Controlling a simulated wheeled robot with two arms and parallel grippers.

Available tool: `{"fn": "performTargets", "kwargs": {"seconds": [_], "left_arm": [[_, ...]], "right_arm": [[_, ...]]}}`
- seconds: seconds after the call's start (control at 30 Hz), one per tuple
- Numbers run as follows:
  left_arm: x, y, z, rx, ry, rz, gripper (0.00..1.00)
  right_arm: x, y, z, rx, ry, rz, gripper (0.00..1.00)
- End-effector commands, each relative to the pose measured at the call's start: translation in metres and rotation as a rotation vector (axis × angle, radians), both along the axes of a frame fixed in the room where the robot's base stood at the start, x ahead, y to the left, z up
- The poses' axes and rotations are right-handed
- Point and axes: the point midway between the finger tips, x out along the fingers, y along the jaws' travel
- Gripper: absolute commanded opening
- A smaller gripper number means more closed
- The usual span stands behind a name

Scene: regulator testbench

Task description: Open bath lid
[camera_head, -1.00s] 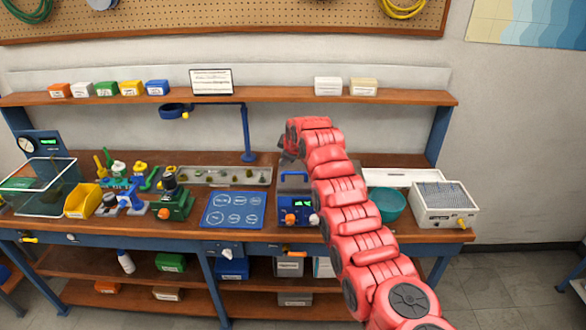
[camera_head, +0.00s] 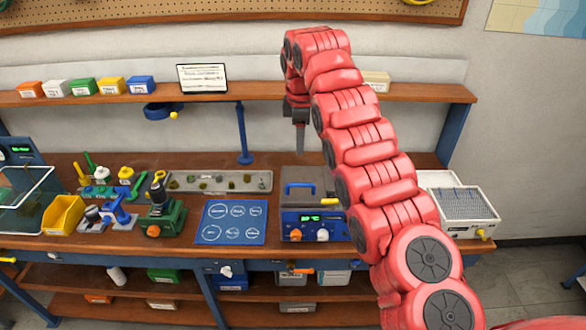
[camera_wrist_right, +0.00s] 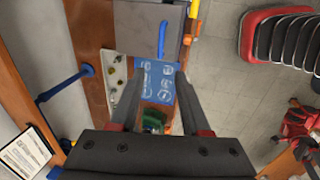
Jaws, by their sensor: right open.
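The bath is a blue box with a small green display (camera_head: 312,222) at the middle right of the bench. Its grey lid (camera_head: 305,178) is down and has a blue bar handle (camera_head: 300,188). In the right wrist view the grey lid (camera_wrist_right: 143,28) and handle (camera_wrist_right: 162,38) lie at the top, beyond the fingertips. My right gripper (camera_head: 300,148) hangs above the bath with its fingers pointing down, clear of the handle. In the wrist view its two fingers (camera_wrist_right: 157,92) are spread with nothing between them. My left gripper is not in view.
A blue mat with white circles (camera_head: 232,222) lies left of the bath. A grey tray of small parts (camera_head: 215,182) and a blue post (camera_head: 244,135) stand behind it. A shelf (camera_head: 262,92) runs above the bench. A white box (camera_head: 458,209) stands at the right end.

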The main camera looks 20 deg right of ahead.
Motion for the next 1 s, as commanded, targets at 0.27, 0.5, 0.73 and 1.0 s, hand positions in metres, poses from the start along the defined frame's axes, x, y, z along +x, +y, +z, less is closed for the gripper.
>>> {"fn": "performTargets", "kwargs": {"seconds": [0.27,0.5,0.73,1.0], "left_arm": [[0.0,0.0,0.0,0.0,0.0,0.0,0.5],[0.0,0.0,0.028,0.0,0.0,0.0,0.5],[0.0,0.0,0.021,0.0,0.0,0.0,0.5],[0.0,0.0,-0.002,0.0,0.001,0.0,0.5]], "right_arm": [[0.002,-0.003,-0.028,-0.002,0.01,-0.001,0.47],[0.011,-0.005,-0.079,0.0,0.017,-0.001,0.47],[0.019,-0.005,-0.104,-0.003,0.005,-0.001,0.47],[0.024,-0.004,-0.14,0.003,0.003,0.005,0.47]]}}
